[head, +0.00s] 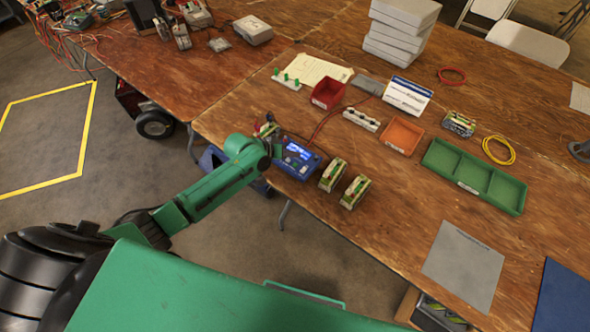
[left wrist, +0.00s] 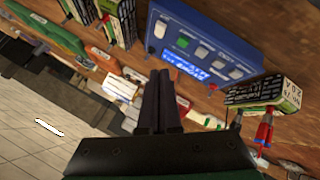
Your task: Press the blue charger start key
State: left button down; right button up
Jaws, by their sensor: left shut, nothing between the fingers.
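The blue charger (head: 291,168) stands at the near edge of the wooden table, its lit screen facing up. In the left wrist view the charger (left wrist: 205,30) shows a blue screen, one green key (left wrist: 183,42) and several pale keys. Key labels are too small to read. My left gripper (left wrist: 160,74) is shut and empty. Its fingertips point at the charger's lower left edge, below the green key in the picture; I cannot tell whether they touch. In the head view my left gripper (head: 277,150) is at the charger's left side. My right gripper is not in view.
Two battery packs (head: 333,175) (head: 354,191) stand right of the charger. Another pack with red leads (left wrist: 262,95) is close beside it. A red bin (head: 328,94), orange tray (head: 402,136) and green tray (head: 475,176) lie farther off. A grey mat (head: 463,266) lies on the right.

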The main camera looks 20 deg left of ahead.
aim_at(293, 168)
pick_arm(q)
notch_tip(293, 168, down, 3)
jog(key=shift+f+b, duration=0.15)
jog(key=shift+b, duration=0.6)
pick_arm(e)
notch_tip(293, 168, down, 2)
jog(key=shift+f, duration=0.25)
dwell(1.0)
pick_arm(q)
jog(key=shift+f, duration=0.35)
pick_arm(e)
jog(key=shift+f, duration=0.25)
pick_arm(q)
jog(key=shift+f+b, duration=0.45)
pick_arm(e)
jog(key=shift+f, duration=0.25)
pick_arm(q)
jog(key=shift+r+p, duration=0.85)
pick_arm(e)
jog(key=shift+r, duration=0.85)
